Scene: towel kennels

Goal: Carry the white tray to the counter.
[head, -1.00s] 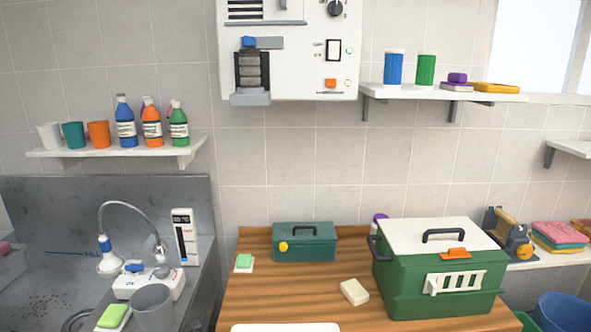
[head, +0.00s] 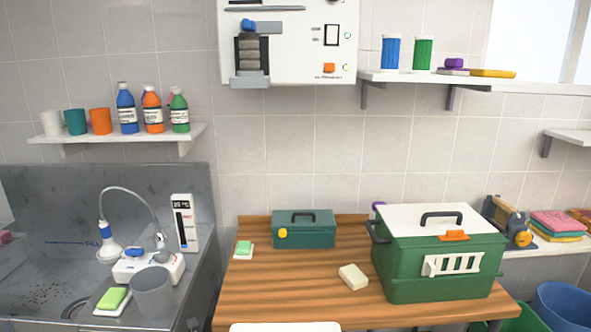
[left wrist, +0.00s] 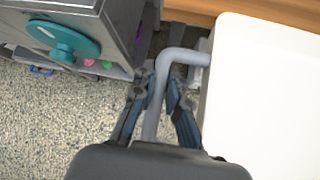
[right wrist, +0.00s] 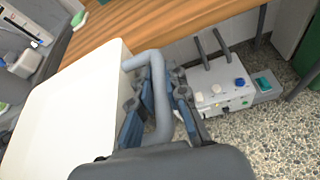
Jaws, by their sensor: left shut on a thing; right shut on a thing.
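The white tray (head: 286,327) shows only as a thin strip at the bottom of the head view, in front of the wooden counter (head: 290,300). In the left wrist view the tray's flat white surface (left wrist: 265,100) lies to the right. My left gripper (left wrist: 163,85) is shut on its grey bent handle (left wrist: 178,60). In the right wrist view the tray (right wrist: 75,110) lies to the left, and my right gripper (right wrist: 160,85) is shut on the other grey handle (right wrist: 157,65). The tray is beside the counter's edge; the exact gap and height are unclear.
The counter bears a green crate (head: 440,265) at right, a dark green box (head: 304,230) at back, a cream block (head: 353,277) and a green sponge (head: 243,248). Its front middle is clear. A steel sink (head: 60,270) stands left. A white device (right wrist: 222,98) is low at right.

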